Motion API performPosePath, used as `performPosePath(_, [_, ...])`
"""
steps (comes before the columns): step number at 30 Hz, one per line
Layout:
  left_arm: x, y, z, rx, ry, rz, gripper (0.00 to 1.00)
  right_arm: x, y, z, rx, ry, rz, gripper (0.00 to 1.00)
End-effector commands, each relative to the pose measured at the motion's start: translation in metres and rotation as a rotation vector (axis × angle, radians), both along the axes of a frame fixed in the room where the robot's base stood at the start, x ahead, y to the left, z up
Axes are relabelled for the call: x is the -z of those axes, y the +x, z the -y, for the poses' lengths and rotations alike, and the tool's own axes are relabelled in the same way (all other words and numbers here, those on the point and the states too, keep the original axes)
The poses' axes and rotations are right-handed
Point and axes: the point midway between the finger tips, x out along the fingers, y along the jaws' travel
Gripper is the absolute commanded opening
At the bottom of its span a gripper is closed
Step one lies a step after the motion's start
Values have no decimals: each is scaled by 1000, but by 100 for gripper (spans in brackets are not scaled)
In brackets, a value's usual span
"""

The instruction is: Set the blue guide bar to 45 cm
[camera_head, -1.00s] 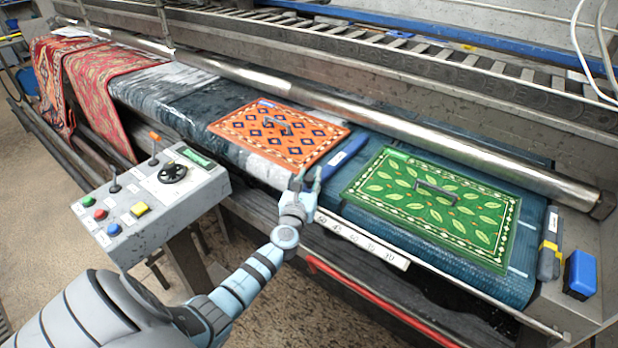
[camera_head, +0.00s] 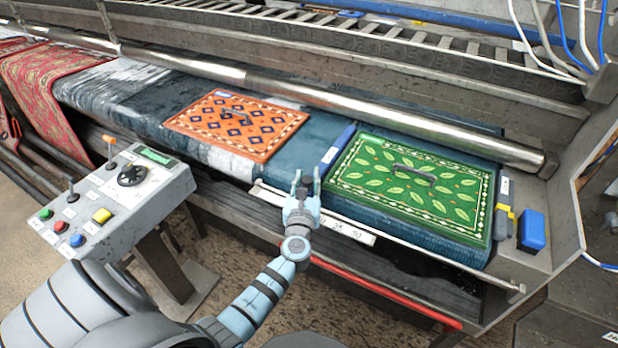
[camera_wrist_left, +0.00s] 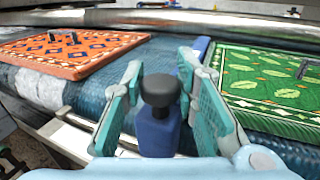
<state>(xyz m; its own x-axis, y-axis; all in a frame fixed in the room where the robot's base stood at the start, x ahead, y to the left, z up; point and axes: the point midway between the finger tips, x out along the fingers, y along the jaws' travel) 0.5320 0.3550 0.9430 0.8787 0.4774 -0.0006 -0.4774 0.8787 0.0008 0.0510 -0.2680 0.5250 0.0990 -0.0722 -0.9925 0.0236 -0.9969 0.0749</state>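The blue guide bar (camera_head: 338,146) lies across the dark teal bed, between the orange patterned panel (camera_head: 238,123) and the green leaf panel (camera_head: 412,187), close beside the green one. In the left wrist view its blue front block carries a black knob (camera_wrist_left: 160,92). A white scale strip (camera_head: 345,231) runs along the front edge; 35 and 30 are readable, other marks are behind my gripper. My right gripper is not in view.
A grey control box (camera_head: 130,195) with levers and coloured buttons stands at the left. A steel roller (camera_head: 400,122) spans behind the panels. A blue box (camera_head: 531,231) sits at the right end. A red bar (camera_head: 385,295) runs below the front edge.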

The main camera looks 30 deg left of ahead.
Motion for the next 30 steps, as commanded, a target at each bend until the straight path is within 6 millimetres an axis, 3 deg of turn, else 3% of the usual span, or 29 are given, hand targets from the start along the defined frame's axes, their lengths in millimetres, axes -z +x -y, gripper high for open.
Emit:
performPosePath(1, [1, 0, 0, 0, 0, -1, 36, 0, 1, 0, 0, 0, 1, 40])
performPosePath(3, [1, 0, 1, 1, 0, -1, 46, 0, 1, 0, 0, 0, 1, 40])
performPosePath(14, [0, -4, 5, 4, -1, 0, 46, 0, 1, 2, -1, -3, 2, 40])
performPosePath(17, [1, -20, 13, 4, -3, -1, 46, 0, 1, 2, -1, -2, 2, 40])
performPosePath(24, [1, -78, 44, 2, -4, -3, 46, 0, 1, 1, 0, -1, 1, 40])
performPosePath(30, [1, -104, 57, 2, -1, 0, 46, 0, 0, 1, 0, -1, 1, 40])
